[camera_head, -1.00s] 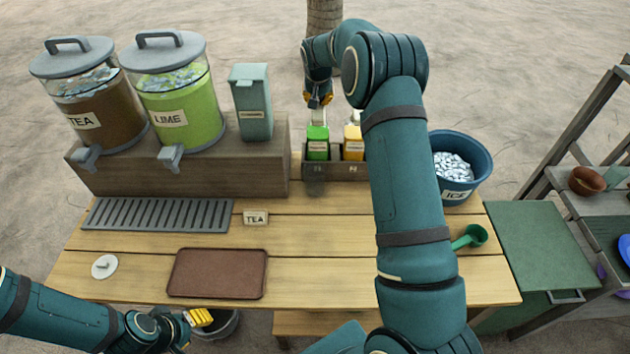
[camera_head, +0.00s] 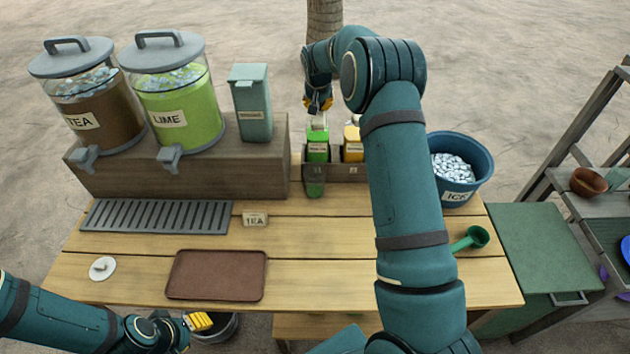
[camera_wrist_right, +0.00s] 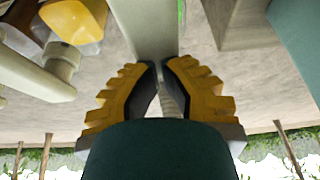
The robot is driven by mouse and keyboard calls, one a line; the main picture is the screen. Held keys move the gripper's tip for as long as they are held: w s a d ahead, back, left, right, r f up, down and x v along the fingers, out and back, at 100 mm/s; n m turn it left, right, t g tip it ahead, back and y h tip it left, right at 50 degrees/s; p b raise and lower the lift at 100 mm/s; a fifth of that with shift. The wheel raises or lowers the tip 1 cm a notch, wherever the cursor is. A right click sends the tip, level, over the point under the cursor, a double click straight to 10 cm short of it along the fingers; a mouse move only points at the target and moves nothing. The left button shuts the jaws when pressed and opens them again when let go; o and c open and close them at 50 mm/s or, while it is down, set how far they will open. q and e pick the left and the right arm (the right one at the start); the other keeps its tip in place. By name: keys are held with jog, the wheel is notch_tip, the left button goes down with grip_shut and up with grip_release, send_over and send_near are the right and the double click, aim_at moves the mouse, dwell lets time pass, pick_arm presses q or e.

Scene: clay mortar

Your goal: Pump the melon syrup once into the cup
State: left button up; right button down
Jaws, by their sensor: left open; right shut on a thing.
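The green melon syrup bottle (camera_head: 317,151) stands in the wooden rack beside a yellow bottle; its small label is too small to read. A small clear cup (camera_head: 314,186) stands in front of the rack, below the bottle, with dark green in it. My right gripper (camera_head: 319,107) is directly above the bottle, at its pale pump head. In the right wrist view, its yellow-padded fingers (camera_wrist_right: 160,82) are nearly together at the pale pump head (camera_wrist_right: 148,28), which they partly hide. My left gripper (camera_head: 201,321) is open and empty at the table's front edge, low on the left.
A yellow syrup bottle (camera_head: 353,146) stands close on the right. My right arm crosses the table's right part, near the ice bucket (camera_head: 478,165) and green scoop (camera_head: 472,238). A brown tray (camera_head: 217,274), white lid (camera_head: 102,268) and drip grate (camera_head: 157,215) lie left.

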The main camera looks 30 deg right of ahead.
jog(key=shift+r+p, duration=1.3)
jog(key=shift+r, duration=0.9)
notch_tip(320, 180, up, 6)
jog(key=p, duration=0.4)
